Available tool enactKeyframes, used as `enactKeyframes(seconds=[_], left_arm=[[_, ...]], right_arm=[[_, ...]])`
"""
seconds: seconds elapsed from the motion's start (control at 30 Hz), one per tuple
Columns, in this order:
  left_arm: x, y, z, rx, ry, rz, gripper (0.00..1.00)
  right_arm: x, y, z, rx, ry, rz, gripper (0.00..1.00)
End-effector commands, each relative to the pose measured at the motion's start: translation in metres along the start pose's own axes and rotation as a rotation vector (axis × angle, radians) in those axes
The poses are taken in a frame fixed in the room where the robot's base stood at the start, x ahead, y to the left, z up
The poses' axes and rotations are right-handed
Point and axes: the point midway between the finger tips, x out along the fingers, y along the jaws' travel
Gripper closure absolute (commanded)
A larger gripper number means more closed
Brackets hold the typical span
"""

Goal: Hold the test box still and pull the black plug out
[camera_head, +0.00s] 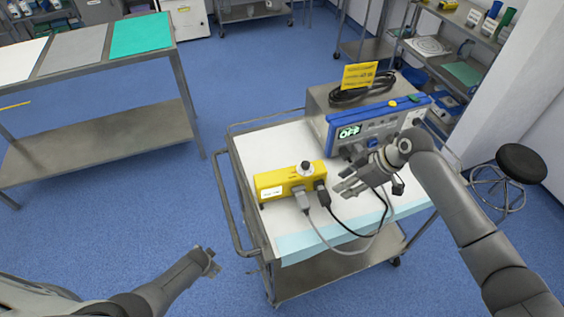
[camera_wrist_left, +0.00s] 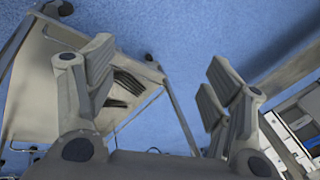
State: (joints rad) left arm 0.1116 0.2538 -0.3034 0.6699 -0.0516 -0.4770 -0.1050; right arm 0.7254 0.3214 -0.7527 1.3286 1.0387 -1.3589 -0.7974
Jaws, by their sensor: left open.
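My left gripper (camera_head: 212,262) is open and empty, off the cart's left front. Its fingers show in the left wrist view (camera_wrist_left: 160,72).
A blue-framed device (camera_head: 375,122) reading OFF stands at the cart's back, with a coiled black cable and yellow tag on top. The cart's rail (camera_head: 232,215) is between my left gripper and the box. A black stool (camera_head: 520,158) stands right. Floor left of the cart is free.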

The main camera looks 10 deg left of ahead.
Motion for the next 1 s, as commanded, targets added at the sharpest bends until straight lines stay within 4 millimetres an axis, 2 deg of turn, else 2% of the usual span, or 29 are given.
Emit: enactKeyframes(seconds=[0.03,0.17,0.37,0.6,0.8,0.87,1.0], left_arm=[[-0.004,-0.028,-0.022,0.015,0.013,-0.035,0.25],[-0.018,-0.091,-0.067,0.054,0.026,-0.113,0.25],[-0.053,-0.187,-0.128,0.097,0.033,-0.24,0.25],[-0.116,-0.299,-0.187,0.12,0.027,-0.394,0.25],[-0.176,-0.374,-0.223,0.121,0.009,-0.502,0.25],[-0.192,-0.38,-0.238,0.123,-0.012,-0.504,0.25],[-0.195,-0.321,-0.269,0.159,-0.097,-0.381,0.25]], right_arm=[[0.0,0.0,0.0,0.0,0.0,0.0,0.64],[0.0,0.0,0.0,0.0,0.0,0.0,0.64],[0.0,0.0,0.0,0.0,0.0,0.0,0.64],[0.0,0.0,0.0,0.0,0.0,0.0,0.64],[0.0,0.0,0.0,0.0,0.0,0.0,0.64],[0.0,0.0,0.0,0.0,0.0,0.0,0.64],[0.0,0.0,0.0,0.0,0.0,0.0,0.64]])
